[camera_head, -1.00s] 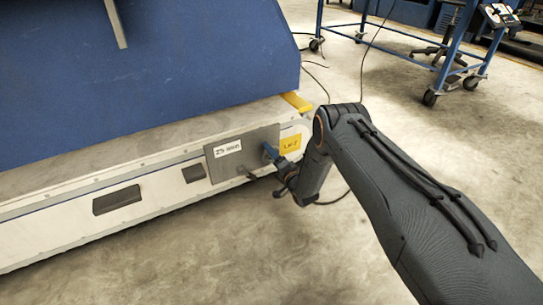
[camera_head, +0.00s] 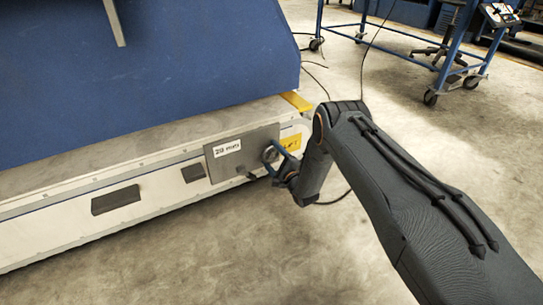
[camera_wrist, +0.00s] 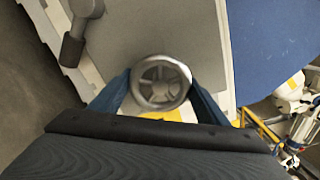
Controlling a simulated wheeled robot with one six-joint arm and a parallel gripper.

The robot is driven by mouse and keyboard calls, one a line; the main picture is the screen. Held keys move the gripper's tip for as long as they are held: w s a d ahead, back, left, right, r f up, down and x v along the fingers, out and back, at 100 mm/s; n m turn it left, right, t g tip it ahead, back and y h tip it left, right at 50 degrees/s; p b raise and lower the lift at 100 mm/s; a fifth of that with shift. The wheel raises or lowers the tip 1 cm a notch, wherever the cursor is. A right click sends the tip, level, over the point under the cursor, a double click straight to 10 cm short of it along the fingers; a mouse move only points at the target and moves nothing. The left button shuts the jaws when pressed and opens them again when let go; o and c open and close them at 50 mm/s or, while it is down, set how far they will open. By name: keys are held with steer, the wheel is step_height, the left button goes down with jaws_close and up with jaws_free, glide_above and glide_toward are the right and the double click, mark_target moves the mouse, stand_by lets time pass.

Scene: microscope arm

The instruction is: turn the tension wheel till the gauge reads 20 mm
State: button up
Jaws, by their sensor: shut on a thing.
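The tension wheel is a small silver spoked handwheel (camera_wrist: 160,84) on a grey plate (camera_wrist: 150,30). In the wrist view the blue fingers of my gripper (camera_wrist: 160,90) lie on its left and right sides, shut on its rim. In the head view the wheel (camera_head: 270,154) shows at the right end of the plate (camera_head: 216,172), with my gripper (camera_head: 280,162) on it. The gauge seems to be the white label (camera_head: 227,148) on the plate. Its dark characters are too small and blurred to read surely.
A dark lever knob (camera_wrist: 73,48) sticks out of the plate left of the wheel. A yellow label (camera_head: 291,143) is right of the plate. Dark recesses (camera_head: 116,199) mark the white base, below a large blue housing (camera_head: 150,65). The floor in front (camera_head: 200,250) is clear.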

steer(key=shift+d+m, duration=0.15)
steer(key=shift+m, duration=0.35)
steer(key=o, duration=1)
steer(key=shift+o, duration=0.2)
steer(key=p+v, duration=0.3)
steer(key=v, duration=0.4)
steer(key=shift+s+d, duration=0.15)
steer(key=shift+s, duration=0.15)
